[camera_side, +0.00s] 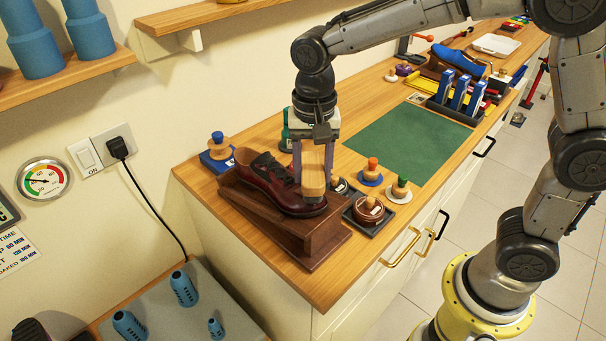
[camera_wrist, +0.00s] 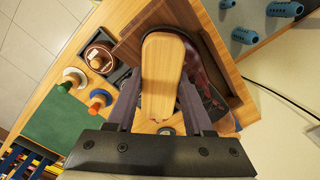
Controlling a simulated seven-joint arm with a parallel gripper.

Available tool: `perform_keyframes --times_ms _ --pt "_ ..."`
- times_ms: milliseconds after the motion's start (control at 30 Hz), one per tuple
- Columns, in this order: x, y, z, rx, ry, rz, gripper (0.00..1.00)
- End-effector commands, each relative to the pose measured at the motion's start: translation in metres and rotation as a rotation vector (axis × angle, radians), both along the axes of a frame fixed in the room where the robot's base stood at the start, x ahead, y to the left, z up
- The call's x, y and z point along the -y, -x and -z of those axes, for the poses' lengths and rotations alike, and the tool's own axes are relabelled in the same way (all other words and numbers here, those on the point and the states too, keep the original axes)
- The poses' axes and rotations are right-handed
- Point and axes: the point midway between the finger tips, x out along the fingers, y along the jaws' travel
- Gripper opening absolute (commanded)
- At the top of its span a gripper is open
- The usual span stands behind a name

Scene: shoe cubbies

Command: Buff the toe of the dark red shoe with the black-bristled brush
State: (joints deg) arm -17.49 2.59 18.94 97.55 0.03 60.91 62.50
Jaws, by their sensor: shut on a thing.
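The dark red shoe (camera_side: 265,177) rests on a brown wooden stand (camera_side: 290,232) at the counter's near corner, its toe towards the right in the side view. My gripper (camera_side: 314,165) is above the toe, shut on a brush (camera_side: 314,181) with a pale wooden body. In the wrist view the brush (camera_wrist: 161,70) lies between my two fingers (camera_wrist: 155,105) and covers much of the shoe (camera_wrist: 203,75). The brush's lower side is at the toe; the bristles are mostly hidden, and I cannot tell how firmly they touch.
A green mat (camera_side: 405,143) is a clear area. A blue shoe (camera_side: 458,60) and a rack of blue-backed items (camera_side: 460,97) are farther back.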

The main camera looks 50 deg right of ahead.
Motion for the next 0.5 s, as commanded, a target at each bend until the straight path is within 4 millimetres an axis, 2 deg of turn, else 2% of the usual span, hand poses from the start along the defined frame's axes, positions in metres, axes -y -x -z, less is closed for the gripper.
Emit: perform_keyframes --times_ms 100,500 --pt "0.009 0.001 0.001 -0.004 0.002 0.0 0.0" --pt "-0.031 0.0 0.001 -0.002 0.001 -0.003 0.0"
